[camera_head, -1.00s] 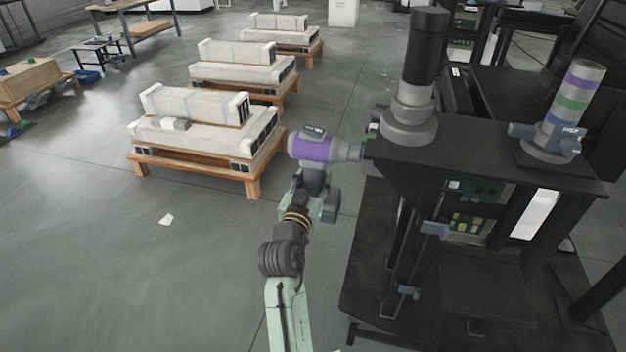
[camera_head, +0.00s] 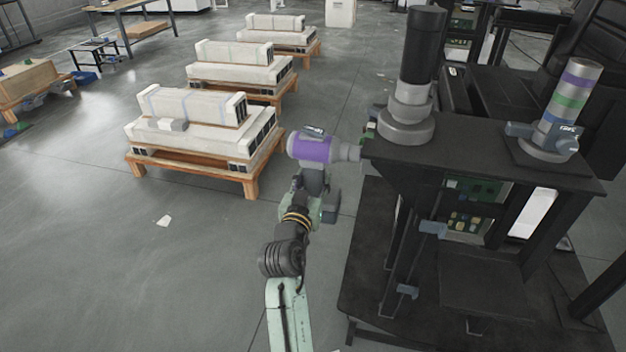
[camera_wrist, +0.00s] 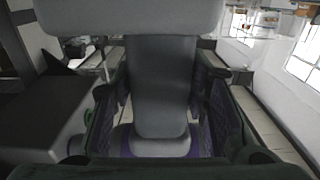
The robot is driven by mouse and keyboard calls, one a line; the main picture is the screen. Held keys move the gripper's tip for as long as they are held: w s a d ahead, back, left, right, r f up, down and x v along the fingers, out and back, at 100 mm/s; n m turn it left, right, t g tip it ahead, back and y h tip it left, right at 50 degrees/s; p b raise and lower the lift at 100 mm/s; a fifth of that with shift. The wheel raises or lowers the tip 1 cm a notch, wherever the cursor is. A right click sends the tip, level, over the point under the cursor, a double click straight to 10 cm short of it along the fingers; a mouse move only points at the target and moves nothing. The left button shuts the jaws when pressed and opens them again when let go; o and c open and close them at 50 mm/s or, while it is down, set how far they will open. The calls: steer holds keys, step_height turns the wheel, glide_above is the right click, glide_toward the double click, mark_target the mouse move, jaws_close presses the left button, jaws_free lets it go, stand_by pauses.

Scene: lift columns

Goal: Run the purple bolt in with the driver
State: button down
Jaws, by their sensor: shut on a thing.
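The driver (camera_head: 312,149) is a grey power tool with a purple band and a small dark panel on top. In the head view it lies level, its narrow nose pointing right at the left edge of the black workstation (camera_head: 500,172). Whether the nose touches anything there I cannot tell. My gripper (camera_head: 312,183) is below the driver body, shut on its grey handle. In the wrist view the dark fingers of my gripper (camera_wrist: 162,95) stand on both sides of the driver's handle (camera_wrist: 162,75). I cannot make out the purple bolt; the nose tip area is small and unclear.
A tall black-and-grey column (camera_head: 415,80) stands on the workstation near its left edge. A shorter column with purple and green bands (camera_head: 567,112) stands at its right. Pallets with pale blocks (camera_head: 195,130) are on the left. The floor (camera_head: 130,260) at front left is mostly clear.

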steer(key=shift+r, duration=0.2)
steer(key=shift+w+a+b, duration=0.25)
steer(key=shift+a+b, duration=0.1)
steer(key=shift+a, duration=0.45)
steer(key=shift+w+a+b, duration=0.25)
steer(key=shift+a+b, duration=0.15)
steer(key=shift+a, duration=0.35)
steer(key=shift+w+a+b, duration=0.25)
steer(key=shift+a+b, duration=0.1)
steer(key=shift+a, duration=0.45)
steer(key=shift+a, duration=0.1)
steer(key=shift+w+a+b, duration=0.3)
steer(key=shift+a+b, duration=0.1)
steer(key=shift+a, duration=0.5)
steer(key=shift+w+a+b, duration=0.3)
steer(key=shift+a+b, duration=0.1)
steer(key=shift+a, duration=0.5)
